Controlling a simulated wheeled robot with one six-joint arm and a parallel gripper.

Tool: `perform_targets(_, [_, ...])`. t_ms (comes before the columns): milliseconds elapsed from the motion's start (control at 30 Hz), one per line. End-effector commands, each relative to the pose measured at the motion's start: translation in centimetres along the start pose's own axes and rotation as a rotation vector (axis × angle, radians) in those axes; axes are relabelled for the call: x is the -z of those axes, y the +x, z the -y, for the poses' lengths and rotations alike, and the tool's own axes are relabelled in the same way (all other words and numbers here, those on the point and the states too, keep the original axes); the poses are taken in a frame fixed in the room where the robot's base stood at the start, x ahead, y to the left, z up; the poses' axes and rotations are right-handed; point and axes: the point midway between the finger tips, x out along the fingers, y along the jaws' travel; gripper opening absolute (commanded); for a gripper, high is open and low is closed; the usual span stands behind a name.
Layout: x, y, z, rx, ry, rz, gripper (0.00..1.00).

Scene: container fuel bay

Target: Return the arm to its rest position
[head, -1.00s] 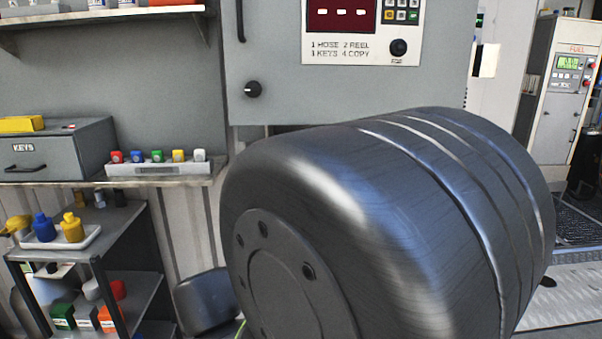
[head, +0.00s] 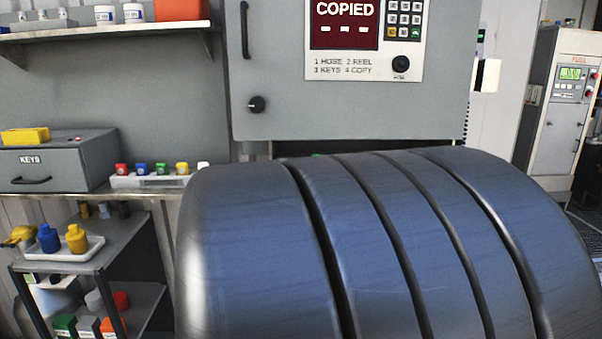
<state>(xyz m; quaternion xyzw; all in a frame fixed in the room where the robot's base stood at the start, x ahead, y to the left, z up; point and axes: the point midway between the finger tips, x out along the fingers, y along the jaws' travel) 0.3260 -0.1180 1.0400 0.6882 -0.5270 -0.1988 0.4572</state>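My arm (head: 370,250) fills the lower middle and right of the head view as a large dark grey ribbed link, close to the camera. My gripper is out of view, so neither its fingers nor anything in them shows. The arm link stands in front of the lower part of the grey wall cabinet (head: 350,110). The cabinet's red display (head: 345,15) reads COPIED.
A shelf holds the grey KEYS box (head: 55,162) and a pale rack (head: 150,180) of coloured keys. A small cart (head: 130,240) at left carries a white tray (head: 80,250) with blue and yellow bottles. A fuel pump (head: 565,100) stands at right.

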Motion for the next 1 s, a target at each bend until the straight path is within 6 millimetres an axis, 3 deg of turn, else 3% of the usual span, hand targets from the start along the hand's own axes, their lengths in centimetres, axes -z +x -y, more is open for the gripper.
perform_targets(667, [0.1, 1.1, 0.0, 0.000, 0.001, -0.001, 0.31])
perform_targets(1000, [0.1, -0.2, 0.1, 0.003, 0.000, -0.004, 0.31])
